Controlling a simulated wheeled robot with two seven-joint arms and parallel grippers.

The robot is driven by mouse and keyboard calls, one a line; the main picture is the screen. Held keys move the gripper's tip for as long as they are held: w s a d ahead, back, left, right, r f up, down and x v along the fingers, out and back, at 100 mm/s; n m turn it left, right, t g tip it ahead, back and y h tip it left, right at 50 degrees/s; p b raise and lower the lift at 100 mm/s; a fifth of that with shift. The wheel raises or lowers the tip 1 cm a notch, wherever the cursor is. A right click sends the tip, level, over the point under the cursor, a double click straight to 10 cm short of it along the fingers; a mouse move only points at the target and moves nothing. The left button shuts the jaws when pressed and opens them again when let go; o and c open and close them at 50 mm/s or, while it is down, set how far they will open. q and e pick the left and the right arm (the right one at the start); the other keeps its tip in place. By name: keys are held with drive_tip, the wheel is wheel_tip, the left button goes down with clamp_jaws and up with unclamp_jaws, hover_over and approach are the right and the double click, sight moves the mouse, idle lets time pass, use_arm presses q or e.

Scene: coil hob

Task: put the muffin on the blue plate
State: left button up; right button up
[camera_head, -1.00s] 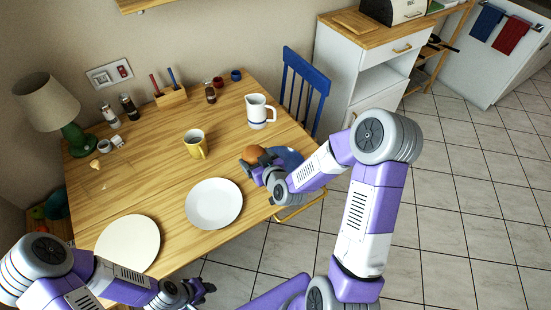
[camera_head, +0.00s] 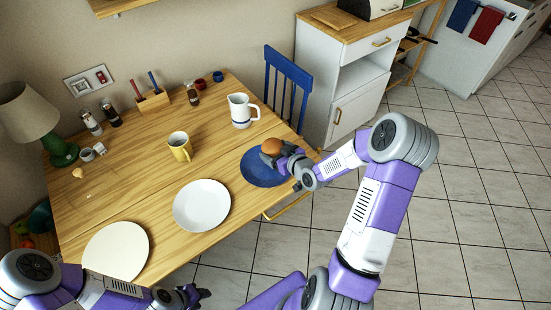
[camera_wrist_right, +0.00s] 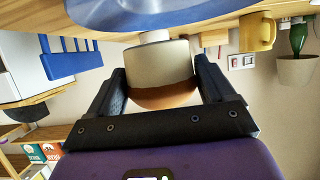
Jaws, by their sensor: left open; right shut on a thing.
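The muffin (camera_head: 272,145) has a rounded brown top and, in the right wrist view, a pale cream lower part (camera_wrist_right: 158,62). My right gripper (camera_head: 275,154) is shut on it, with one dark finger on each side in the right wrist view (camera_wrist_right: 160,80). The muffin is held upright over the far part of the blue plate (camera_head: 258,176). The plate also shows along the top of the right wrist view (camera_wrist_right: 150,12). I cannot tell whether the muffin touches the plate. My left gripper (camera_head: 196,297) is open and empty near the bottom, off the table's front edge.
A white plate (camera_head: 202,206) and a cream plate (camera_head: 115,251) lie left of the blue plate. A yellow mug (camera_head: 180,147) and a white jug (camera_head: 241,111) stand behind. A blue chair (camera_head: 287,83) is at the far side. The wood between mug and plates is clear.

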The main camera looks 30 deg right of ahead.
drive_tip(key=shift+f+b, duration=0.35)
drive_tip(key=shift+f, duration=1.15)
drive_tip(key=shift+f, duration=0.1)
drive_tip(key=shift+f+b, duration=0.55)
drive_tip(key=shift+b, duration=0.15)
drive_tip(key=o, duration=0.9)
drive_tip(key=shift+r, duration=0.1)
